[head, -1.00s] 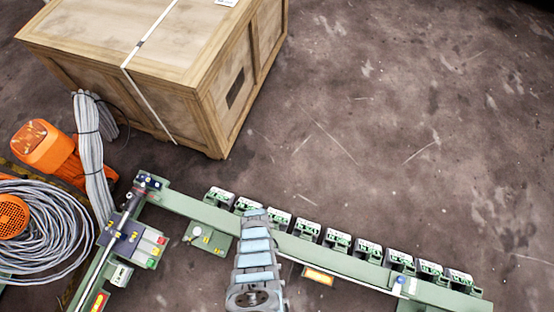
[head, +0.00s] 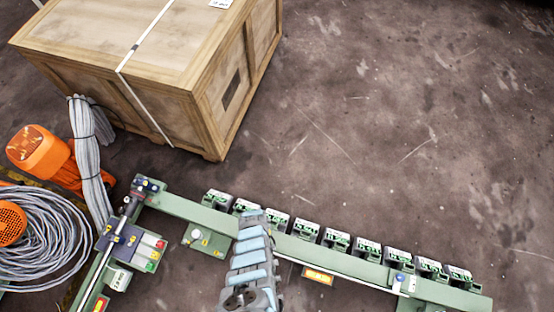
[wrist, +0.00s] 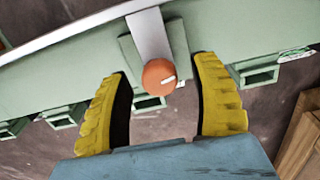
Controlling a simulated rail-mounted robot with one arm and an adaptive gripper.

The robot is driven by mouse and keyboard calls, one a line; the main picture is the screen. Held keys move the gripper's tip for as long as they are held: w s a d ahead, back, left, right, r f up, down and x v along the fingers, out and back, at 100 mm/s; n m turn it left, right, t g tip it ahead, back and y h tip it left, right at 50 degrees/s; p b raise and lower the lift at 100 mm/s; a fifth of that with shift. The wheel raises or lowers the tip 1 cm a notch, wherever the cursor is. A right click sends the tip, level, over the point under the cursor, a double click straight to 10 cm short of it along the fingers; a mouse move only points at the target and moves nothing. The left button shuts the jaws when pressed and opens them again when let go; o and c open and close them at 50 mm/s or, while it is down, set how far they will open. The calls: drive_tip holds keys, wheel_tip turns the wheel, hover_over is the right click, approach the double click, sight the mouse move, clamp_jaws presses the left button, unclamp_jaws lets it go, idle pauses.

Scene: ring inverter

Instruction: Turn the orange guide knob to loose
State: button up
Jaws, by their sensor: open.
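The orange guide knob (wrist: 159,77) shows in the wrist view as a round disc with a white mark on its right side. It sits at the end of a light grey bracket (wrist: 150,35) on the green rail. My gripper (wrist: 164,70) has its two yellow fingers spread, one to the left and one to the right of the knob, with gaps on both sides. The fingers do not appear to touch it. In the head view my arm covers the area in front of the rail, and I cannot see the knob or the fingertips there.
The long green rail (head: 330,258) carries a row of several green-and-grey units. A wooden crate (head: 110,60) stands at the upper left. A grey cable coil (head: 50,240) and an orange machine (head: 38,150) are at the left. Open floor (head: 400,120) lies behind the rail.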

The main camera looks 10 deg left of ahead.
drive_tip(key=m, duration=0.4)
drive_tip(key=shift+w+m, duration=0.1)
drive_tip(key=shift+m, duration=0.9)
drive_tip(key=shift+s+f+m, duration=0.1)
drive_tip(key=shift+s+m, duration=0.1)
drive_tip(key=shift+m, duration=1.2)
wheel_tip(320, 180, up, 18)
drive_tip(key=p, duration=1.5)
drive_tip(key=w+d+n+t+b, duration=0.15)
drive_tip(key=w+t, duration=0.45)
drive_tip(key=w, duration=0.8)
drive_tip(key=w+d+r+n+t+y, duration=0.1)
drive_tip(key=w+r+n+t, duration=0.2)
drive_tip(key=w+r+t, duration=0.2)
drive_tip(key=shift+w+d+r+t+b, duration=0.35)
drive_tip(key=shift+w+r, duration=0.7)
drive_tip(key=shift+w, duration=1)
